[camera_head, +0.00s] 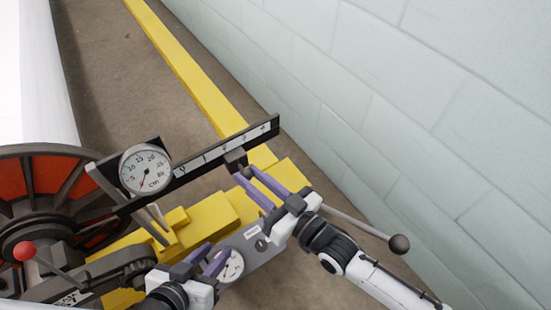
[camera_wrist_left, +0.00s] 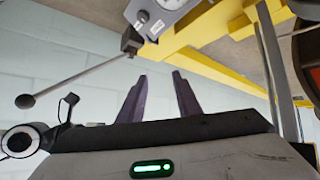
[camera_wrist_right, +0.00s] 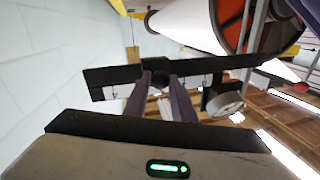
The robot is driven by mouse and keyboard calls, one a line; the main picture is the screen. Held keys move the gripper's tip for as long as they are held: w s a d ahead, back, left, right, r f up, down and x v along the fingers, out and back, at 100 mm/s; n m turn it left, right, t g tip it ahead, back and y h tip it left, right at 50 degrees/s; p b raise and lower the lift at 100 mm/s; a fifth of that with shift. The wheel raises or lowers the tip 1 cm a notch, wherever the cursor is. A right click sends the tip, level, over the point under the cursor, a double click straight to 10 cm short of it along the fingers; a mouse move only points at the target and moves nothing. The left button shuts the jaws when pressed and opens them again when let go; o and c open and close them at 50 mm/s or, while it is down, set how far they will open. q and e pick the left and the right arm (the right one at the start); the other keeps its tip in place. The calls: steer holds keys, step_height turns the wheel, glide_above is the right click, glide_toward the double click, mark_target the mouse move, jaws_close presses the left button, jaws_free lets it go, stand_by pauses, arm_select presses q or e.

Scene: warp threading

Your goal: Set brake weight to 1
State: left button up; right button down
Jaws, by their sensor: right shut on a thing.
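The brake weight (camera_head: 235,157) is a small dark block on the dark scale beam (camera_head: 262,130), right of the beam's middle in the head view. The beam has small white number labels, with 0 and 1 toward the dial end; the weight is past the 1, toward the outer end. My right gripper (camera_head: 247,172) is shut on the weight from below; the right wrist view shows the weight (camera_wrist_right: 156,77) between its fingers. My left gripper (camera_head: 207,258) is open and empty, low in the head view near a second dial; its fingers (camera_wrist_left: 159,85) are apart in the left wrist view.
A round dial gauge (camera_head: 146,168) sits at the beam's left end. A lever with a dark ball (camera_head: 399,244) extends right. A red knob (camera_head: 25,251) is low left. A block wall (camera_head: 420,100) bounds the right side.

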arm_select(q)
steer(key=shift+a+r+p, duration=0.2)
steer(key=shift+p, duration=0.3)
arm_select(e)
steer(key=s+a, duration=0.4)
steer(key=a, duration=0.1)
steer(key=shift+a, duration=0.15)
steer(key=c, duration=1.5)
jaws_free()
arm_select(q)
steer(key=shift+a+r+p, duration=0.1)
steer(key=shift+r+p, duration=0.2)
steer(key=shift+p, duration=0.5)
arm_select(e)
steer(key=v, duration=1)
